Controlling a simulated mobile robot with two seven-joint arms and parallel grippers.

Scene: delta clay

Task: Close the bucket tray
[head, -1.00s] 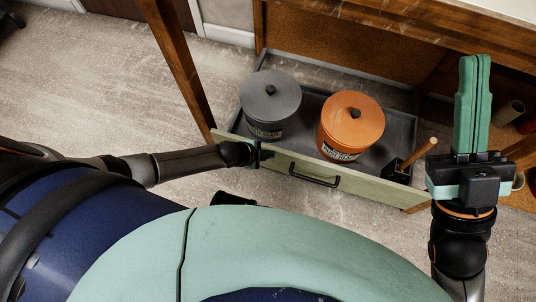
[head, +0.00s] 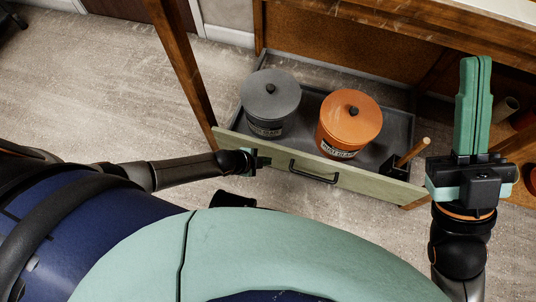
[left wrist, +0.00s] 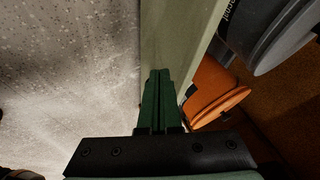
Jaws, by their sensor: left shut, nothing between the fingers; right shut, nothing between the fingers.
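The bucket tray (head: 397,130) is a dark grey drawer with a pale green front panel (head: 372,186) and a black handle (head: 315,171). It is pulled out from under the wooden table. A grey lidded bucket (head: 270,98) and an orange lidded bucket (head: 349,120) stand upright in it. My left gripper (head: 264,161) is shut and empty, at the outer face of the front panel, left of the handle. In the left wrist view its fingers (left wrist: 160,90) overlap the panel (left wrist: 180,35); contact is not certain. My right gripper (head: 474,100) is shut and empty, raised right of the tray.
A wooden-handled item (head: 412,152) stands in the tray's right corner. A wooden table leg (head: 182,65) rises left of the tray. Pots (head: 530,178) and rolls sit on a shelf at the far right. The floor (head: 90,95) at left is clear.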

